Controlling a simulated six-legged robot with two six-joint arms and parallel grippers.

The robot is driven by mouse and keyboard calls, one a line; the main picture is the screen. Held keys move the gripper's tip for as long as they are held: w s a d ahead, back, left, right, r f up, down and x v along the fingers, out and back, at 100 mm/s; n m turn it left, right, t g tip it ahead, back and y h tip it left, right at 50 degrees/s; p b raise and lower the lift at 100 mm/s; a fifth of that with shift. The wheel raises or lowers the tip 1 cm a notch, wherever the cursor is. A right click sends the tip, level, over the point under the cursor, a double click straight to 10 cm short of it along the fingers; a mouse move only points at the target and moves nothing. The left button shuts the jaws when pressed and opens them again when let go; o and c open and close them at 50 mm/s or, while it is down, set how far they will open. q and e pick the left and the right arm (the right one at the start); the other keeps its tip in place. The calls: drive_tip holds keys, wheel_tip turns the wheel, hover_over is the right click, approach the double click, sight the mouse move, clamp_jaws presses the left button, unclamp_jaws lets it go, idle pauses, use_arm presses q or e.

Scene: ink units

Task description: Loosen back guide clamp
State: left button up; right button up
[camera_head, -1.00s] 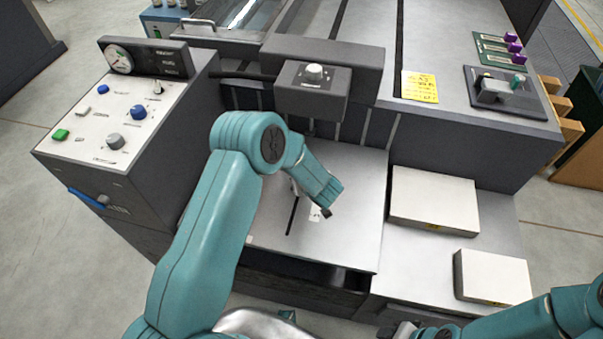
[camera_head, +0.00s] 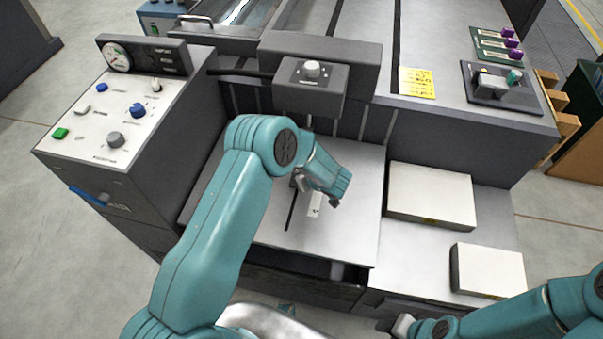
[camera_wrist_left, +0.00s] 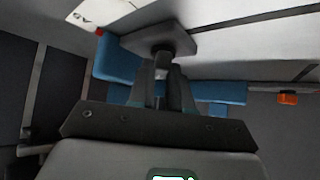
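A dark round knob (camera_wrist_left: 163,52) on a dark plate (camera_wrist_left: 150,35) shows in the left wrist view; it looks like the clamp's knob. Blue guide pieces (camera_wrist_left: 118,68) lie on both sides of it. My left gripper (camera_wrist_left: 163,72) has its two fingers pointing at the knob, with their tips at or just short of it. I cannot tell whether they press on it.
A slot (camera_head: 292,210) and small white label (camera_head: 315,205) are on the feed table. Two white paper stacks (camera_head: 430,195) (camera_head: 487,270) lie to the right. A control panel (camera_head: 115,115) stands at left. A dark box with a knob (camera_head: 312,70) overhangs behind the left arm.

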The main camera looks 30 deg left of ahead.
use_arm(q)
drive_tip(key=o, duration=0.3)
drive_tip(key=shift+f, duration=0.15)
drive_tip(key=p+v, duration=0.1)
drive_tip(key=v, duration=1.5)
drive_tip(key=shift+d, duration=0.15)
